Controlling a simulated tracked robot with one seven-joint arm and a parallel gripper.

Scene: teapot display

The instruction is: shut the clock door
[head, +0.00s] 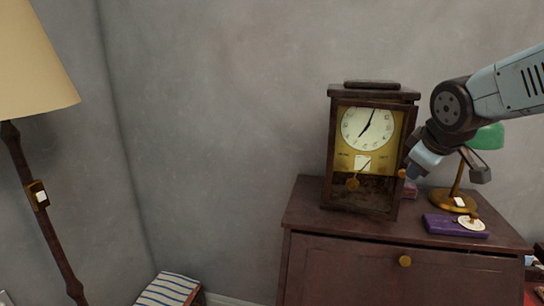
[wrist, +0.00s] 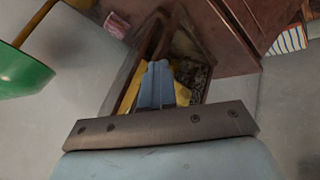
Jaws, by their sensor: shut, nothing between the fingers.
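The clock (head: 345,92) is a dark wooden case with a white dial and gold inside, upright on the brown cabinet. Its glazed front door (head: 399,150) has a small knob (head: 402,173) on the right edge. The door looks slightly ajar at the right, but the exact gap is hard to tell. My gripper (wrist: 157,68) is shut and empty, its blue fingers in front of the clock's dark frame and gold inside in the wrist view. In the head view it is close to the right of the door edge; I cannot tell whether it touches, and its fingertips are partly hidden.
The cabinet (head: 345,265) bears a green-shaded lamp (head: 488,137) and a purple book (head: 445,226) with a pale round item on top, right of the clock. A floor lamp (head: 30,70) stands far left. A striped stool (head: 168,290) is below. Wall space left of the clock is clear.

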